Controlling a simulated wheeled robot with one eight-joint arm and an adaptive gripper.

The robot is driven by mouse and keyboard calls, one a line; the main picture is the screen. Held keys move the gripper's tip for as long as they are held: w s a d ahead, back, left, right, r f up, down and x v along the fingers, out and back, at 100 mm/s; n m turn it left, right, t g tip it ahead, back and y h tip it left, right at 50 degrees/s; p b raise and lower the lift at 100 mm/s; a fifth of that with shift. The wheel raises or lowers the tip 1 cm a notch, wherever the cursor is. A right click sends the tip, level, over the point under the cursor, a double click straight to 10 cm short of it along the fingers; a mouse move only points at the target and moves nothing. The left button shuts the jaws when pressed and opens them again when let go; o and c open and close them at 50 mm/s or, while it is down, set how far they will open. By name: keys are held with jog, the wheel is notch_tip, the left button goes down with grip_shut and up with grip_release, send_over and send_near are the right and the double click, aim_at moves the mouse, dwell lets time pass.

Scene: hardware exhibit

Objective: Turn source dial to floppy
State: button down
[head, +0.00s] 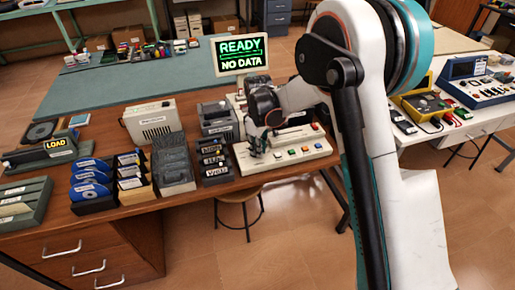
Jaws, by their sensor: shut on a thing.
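My gripper (257,143) reaches down onto the left part of a cream control panel (308,153) on the wooden desk. It is shut on what looks like the source dial, at the panel's left end. The fingers cover the dial, so its pointer and the floppy mark cannot be read. The panel also carries several small coloured buttons (305,149) to the right of my gripper.
Left of the panel stand a black labelled rack (213,160), a grey case (172,165), blue floppy disks (90,178) in holders, a beige box (150,121) and a grey drive unit (216,118). A "LOAD" device (58,146) sits farther left. A stool (240,197) is under the desk's edge.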

jog(key=shift+w+d+n, duration=0.1)
jog(key=shift+w+n, duration=0.1)
jog(key=shift+n, duration=1.4)
jog(key=c, duration=1.6)
grip_release()
notch_tip(320, 180, up, 12)
